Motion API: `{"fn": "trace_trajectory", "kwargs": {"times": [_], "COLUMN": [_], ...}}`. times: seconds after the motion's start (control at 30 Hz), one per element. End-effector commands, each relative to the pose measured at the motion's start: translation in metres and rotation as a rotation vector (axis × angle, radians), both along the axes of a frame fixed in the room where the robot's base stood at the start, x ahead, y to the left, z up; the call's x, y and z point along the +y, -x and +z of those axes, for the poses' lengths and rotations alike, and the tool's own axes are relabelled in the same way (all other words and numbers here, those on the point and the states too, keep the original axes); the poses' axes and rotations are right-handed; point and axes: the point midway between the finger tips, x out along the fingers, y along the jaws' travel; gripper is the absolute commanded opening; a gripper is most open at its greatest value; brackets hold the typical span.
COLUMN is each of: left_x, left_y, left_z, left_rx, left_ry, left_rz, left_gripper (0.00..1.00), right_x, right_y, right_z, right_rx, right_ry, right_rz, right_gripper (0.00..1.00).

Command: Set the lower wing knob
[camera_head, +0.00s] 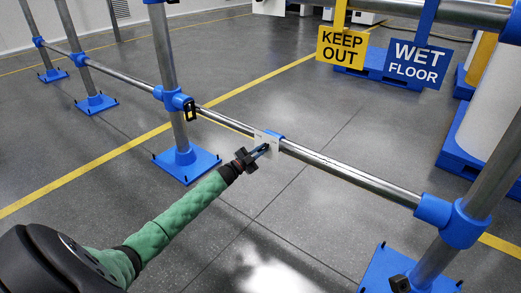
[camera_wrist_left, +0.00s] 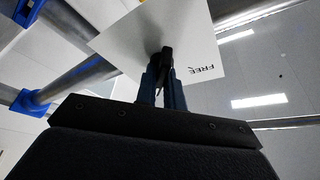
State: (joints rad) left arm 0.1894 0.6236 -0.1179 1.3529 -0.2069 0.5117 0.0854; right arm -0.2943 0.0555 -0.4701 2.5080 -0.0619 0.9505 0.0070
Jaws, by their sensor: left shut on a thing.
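The lower wing knob (camera_wrist_left: 167,57) is a small black piece standing out from a white plate (camera_wrist_left: 205,32) printed "FREE", which looks upside down in the left wrist view. The fingers hide part of the knob. My right gripper is not in view.
The steel lower rail (camera_head: 345,172) runs between posts on blue bases (camera_head: 190,167). A "KEEP OUT" sign (camera_head: 342,47) and a "WET FLOOR" sign (camera_head: 412,62) hang from the upper rail. Another black part (camera_head: 190,110) sits on the left post's clamp. The grey floor in front is clear.

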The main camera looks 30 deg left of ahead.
Motion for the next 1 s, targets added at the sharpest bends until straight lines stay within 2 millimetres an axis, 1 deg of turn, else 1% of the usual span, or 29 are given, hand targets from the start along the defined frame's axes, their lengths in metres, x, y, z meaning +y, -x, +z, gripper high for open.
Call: {"fn": "trace_trajectory", "kwargs": {"times": [0.2, 0.6, 0.63, 0.7, 0.73, 1.0], "left_x": [0.0001, 0.0000, -0.0001, -0.0001, -0.0001, 0.0001], "left_y": [0.0003, 0.0003, 0.0002, 0.0002, 0.0002, 0.0003], "left_z": [-0.0007, -0.0009, -0.0009, -0.0009, -0.0008, -0.0002], "left_rx": [-0.001, -0.002, -0.002, -0.002, -0.002, -0.003], "left_ry": [-0.036, -0.040, -0.040, -0.040, -0.040, -0.039], "left_rz": [0.000, 0.000, 0.000, 0.000, 0.000, 0.000], "left_gripper": [0.00, 0.00, 0.14, 0.28, 0.32, 0.32], "right_x": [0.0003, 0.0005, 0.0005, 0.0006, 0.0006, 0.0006], "right_y": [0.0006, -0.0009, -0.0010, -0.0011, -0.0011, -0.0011], "right_z": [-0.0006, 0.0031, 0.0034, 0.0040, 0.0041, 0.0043], "right_rx": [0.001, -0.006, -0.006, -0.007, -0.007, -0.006], "right_ry": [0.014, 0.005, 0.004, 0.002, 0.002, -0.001], "right_rz": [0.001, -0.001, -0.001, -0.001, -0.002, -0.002], "right_gripper": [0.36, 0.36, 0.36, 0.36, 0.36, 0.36]}}
